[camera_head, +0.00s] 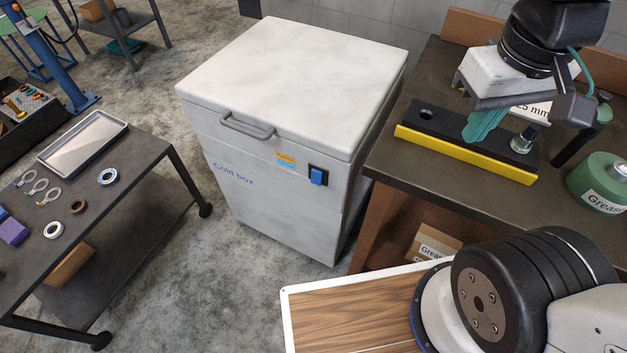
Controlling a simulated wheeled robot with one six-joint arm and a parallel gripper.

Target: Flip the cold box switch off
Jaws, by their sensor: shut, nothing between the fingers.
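The cold box (265,120) is a white chest with its lid down and a grey handle on the front. Its switch (318,176) is a blue rocker in a black housing at the upper right of the front face, beside an orange and blue sticker. I cannot tell from this view which way the rocker is set. My gripper (484,126) has teal fingers that are shut and empty. It is over the workbench at the right, well apart from the switch.
A black block with a yellow front (465,152) lies under my gripper on the workbench (400,165). A small metal-topped part (523,139) and a green grease tub (600,182) are nearby. A cart (120,180) with a tray (83,143) and rings stands left. Floor (190,260) is clear between cart and box.

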